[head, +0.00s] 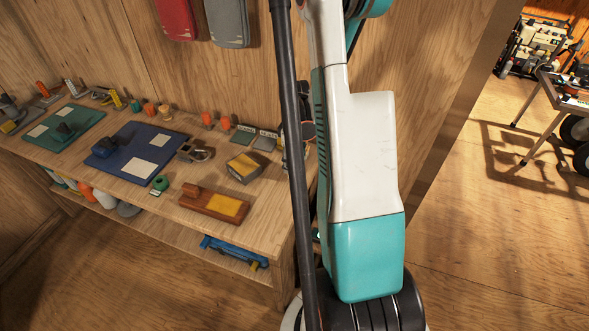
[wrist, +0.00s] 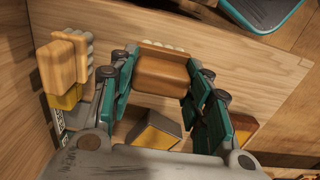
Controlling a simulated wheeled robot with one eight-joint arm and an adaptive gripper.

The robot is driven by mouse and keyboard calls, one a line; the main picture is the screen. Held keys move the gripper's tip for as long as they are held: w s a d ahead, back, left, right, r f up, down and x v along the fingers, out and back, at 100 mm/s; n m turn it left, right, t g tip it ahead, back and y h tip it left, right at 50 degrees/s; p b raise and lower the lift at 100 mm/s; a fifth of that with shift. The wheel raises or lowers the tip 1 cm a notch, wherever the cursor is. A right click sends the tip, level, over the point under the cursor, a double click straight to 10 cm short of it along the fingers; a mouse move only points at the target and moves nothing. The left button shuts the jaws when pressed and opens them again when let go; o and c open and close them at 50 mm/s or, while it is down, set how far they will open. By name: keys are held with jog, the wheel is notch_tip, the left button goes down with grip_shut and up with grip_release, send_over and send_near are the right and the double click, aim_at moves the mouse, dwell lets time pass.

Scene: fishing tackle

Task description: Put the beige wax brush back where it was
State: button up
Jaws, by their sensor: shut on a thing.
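In the wrist view my gripper (wrist: 161,70) is closed around a brown block-shaped brush with a row of pale tufts along its far edge, which I take for the beige wax brush (wrist: 165,76). One teal finger is on each side of it. The brush is over the wooden bench top (wrist: 200,58); I cannot tell whether it touches the wood. In the head view my arm and a dark pole cover the right end of the bench, so the gripper and the brush are hidden there.
Left of my gripper is a tan brush-like block with pale tufts (wrist: 79,62), close to the left finger. A yellow-and-grey block (wrist: 155,130) lies below the held brush. The bench (head: 150,205) also carries a blue mat (head: 120,165) and a brown-and-yellow board (head: 215,203).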

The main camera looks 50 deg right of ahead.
jog(key=shift+f+b, duration=0.45)
jog(key=shift+f, duration=1.15)
jog(key=shift+f, duration=0.2)
jog(key=o, duration=1)
jog(key=shift+o, duration=0.2)
jog(key=shift+r, duration=0.1)
notch_tip(320, 180, up, 12)
jog(key=p, duration=0.4)
jog(key=shift+r, duration=0.1)
